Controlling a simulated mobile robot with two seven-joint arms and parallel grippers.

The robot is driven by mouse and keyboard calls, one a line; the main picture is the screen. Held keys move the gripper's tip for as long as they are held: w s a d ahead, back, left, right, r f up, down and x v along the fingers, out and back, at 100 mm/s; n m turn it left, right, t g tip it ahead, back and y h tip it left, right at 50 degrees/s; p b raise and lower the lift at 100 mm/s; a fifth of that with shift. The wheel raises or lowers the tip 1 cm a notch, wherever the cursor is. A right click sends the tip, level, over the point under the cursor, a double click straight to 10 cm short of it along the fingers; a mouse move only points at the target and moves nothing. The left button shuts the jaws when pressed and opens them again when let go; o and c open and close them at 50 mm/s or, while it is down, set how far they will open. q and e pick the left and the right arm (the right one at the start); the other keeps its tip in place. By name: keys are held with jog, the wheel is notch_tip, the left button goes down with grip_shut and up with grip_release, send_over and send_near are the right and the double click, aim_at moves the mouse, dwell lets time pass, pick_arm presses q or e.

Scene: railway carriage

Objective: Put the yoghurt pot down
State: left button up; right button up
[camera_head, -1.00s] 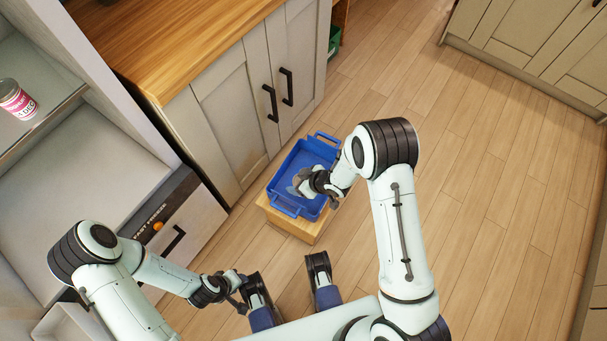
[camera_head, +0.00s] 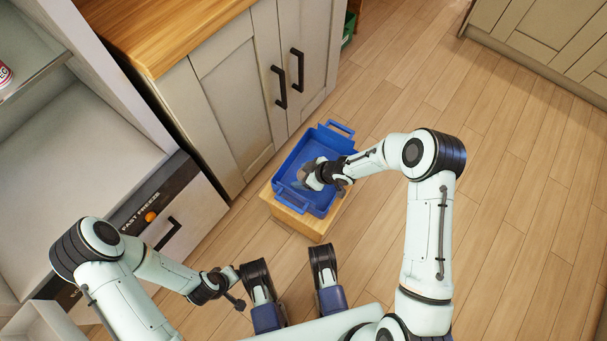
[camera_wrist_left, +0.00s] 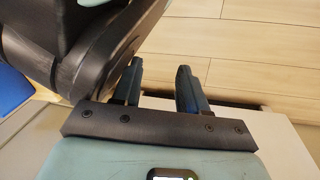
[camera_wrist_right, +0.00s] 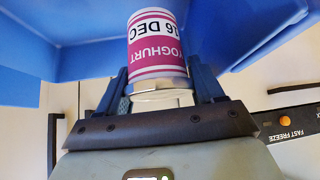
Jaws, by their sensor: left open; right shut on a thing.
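My right gripper (camera_head: 308,180) is over the blue crate (camera_head: 319,143) in the head view, low by its left side. In the right wrist view the right gripper (camera_wrist_right: 160,78) is shut on the yoghurt pot (camera_wrist_right: 153,42), which has a white and magenta label and a silver lid end nearest the gripper. Blue crate walls (camera_wrist_right: 60,60) surround it there. Whether the pot touches the crate floor cannot be told. In the head view the pot is mostly hidden by the gripper. My left gripper (camera_head: 236,288) is open and empty near my base; its fingers also show in the left wrist view (camera_wrist_left: 160,85).
The crate stands on a low wooden block (camera_head: 310,224) beside a cabinet (camera_head: 228,100). An open fridge-freezer (camera_head: 80,150) stands at left, with a similar pot (camera_head: 4,76) at the picture's edge on its shelf. The floor (camera_head: 510,200) at right is clear.

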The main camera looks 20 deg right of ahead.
jog(key=shift+f, duration=0.2)
notch_tip(320, 180, down, 5)
jog(key=b, duration=0.4)
jog(key=shift+r, duration=0.2)
jog(key=shift+f, duration=0.25)
pick_arm(q)
jog(key=s+a+f+g, duration=0.1)
jog(key=s+f, duration=0.3)
jog(key=s, duration=0.4)
jog(key=shift+f+n+g, duration=0.3)
jog(key=shift+f+g, duration=0.1)
jog(key=shift+g, duration=0.5)
pick_arm(e)
jog(key=shift+f, duration=0.45)
jog(key=shift+f, duration=0.25)
jog(key=o, duration=1.2)
